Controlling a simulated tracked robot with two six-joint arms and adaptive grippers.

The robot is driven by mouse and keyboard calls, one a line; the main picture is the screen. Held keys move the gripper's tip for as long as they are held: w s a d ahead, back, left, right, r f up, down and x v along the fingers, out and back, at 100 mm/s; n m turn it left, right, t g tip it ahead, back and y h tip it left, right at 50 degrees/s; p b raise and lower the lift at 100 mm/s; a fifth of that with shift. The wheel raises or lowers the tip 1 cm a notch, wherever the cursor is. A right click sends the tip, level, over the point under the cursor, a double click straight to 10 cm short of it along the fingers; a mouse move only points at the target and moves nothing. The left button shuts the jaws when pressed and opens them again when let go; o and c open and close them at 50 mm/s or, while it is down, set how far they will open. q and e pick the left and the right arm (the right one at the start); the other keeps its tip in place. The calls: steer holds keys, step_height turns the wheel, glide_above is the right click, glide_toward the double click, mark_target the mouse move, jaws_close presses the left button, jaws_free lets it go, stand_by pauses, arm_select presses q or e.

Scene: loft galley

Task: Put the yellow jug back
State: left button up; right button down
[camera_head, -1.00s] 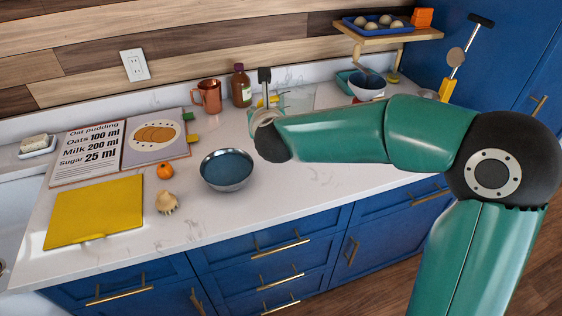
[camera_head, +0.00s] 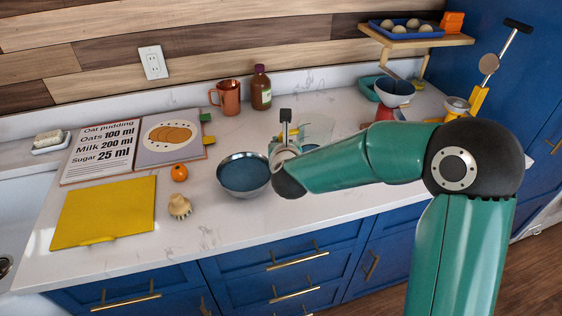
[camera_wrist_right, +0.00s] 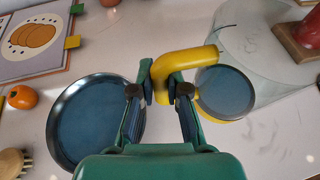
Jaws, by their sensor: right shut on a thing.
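The yellow jug has a clear body and a yellow handle (camera_wrist_right: 188,60). In the head view its clear body (camera_head: 319,128) shows faintly behind my right wrist, right of the blue-lined bowl. In the right wrist view my right gripper (camera_wrist_right: 160,88) is shut on the handle, with the body to the right. The gripper's fingers are mostly hidden in the head view. I cannot tell whether the jug touches the counter. My left gripper is not in view.
The blue-lined bowl (camera_head: 243,173) stands close left of the gripper. A copper mug (camera_head: 228,98) and brown bottle (camera_head: 261,88) stand behind. An orange fruit (camera_head: 180,173), brush (camera_head: 179,206), yellow board (camera_head: 105,212) and recipe book (camera_head: 97,150) lie left. A wall shelf (camera_head: 418,40) is back right.

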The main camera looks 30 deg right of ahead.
steer(key=shift+f, duration=2.8)
steer(key=shift+s, duration=0.1)
steer(key=c, duration=1.4)
jaws_free()
steer(key=shift+c, duration=0.2)
